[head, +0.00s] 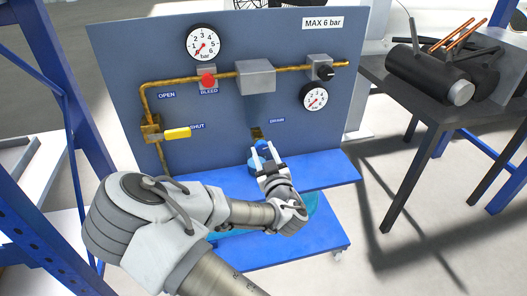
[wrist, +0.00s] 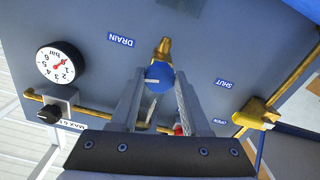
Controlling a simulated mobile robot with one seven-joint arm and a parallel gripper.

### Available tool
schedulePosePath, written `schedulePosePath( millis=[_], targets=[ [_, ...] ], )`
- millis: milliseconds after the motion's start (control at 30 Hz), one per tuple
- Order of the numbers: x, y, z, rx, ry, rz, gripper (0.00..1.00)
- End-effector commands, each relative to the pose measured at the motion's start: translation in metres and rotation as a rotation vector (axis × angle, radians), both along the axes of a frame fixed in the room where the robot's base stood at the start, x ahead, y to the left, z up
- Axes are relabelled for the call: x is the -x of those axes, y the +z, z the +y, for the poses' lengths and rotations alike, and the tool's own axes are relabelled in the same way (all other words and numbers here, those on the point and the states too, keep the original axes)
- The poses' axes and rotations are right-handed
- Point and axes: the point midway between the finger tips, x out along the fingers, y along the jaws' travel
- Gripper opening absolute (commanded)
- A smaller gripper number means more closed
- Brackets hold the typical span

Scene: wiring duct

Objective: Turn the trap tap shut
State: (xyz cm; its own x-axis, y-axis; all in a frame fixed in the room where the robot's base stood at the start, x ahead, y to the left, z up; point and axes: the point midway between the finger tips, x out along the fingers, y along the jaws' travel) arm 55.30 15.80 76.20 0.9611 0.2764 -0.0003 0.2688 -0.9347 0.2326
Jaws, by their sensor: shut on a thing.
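The trap tap has a round blue knob (wrist: 159,76) with a pale mark on its face. It sits on a brass stub (wrist: 163,47) by the DRAIN label (wrist: 121,40), on the lower part of the blue-grey panel (head: 225,105). The trap looks like the grey box (head: 255,77) on the brass pipe above. My gripper (head: 264,153) reaches the knob from the front. In the wrist view its fingers stand on both sides of the knob, shut on it. In the head view the fingers partly hide the knob.
A yellow lever (head: 177,133) points right at SHUT on the left pipe. A red bleed knob (head: 208,80), a black knob (head: 325,72) and two gauges (head: 205,43) (head: 315,97) sit higher. A blue shelf (head: 325,170) runs below. A dark table (head: 430,95) stands right.

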Motion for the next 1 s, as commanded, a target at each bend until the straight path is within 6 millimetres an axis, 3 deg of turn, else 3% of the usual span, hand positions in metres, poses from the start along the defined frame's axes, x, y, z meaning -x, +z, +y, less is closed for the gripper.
schedulePosePath(
  millis=[1000],
  targets=[
    [-0.0013, 0.0028, 0.0000, 0.857, 0.000, -0.252, 0.00]
  ],
)
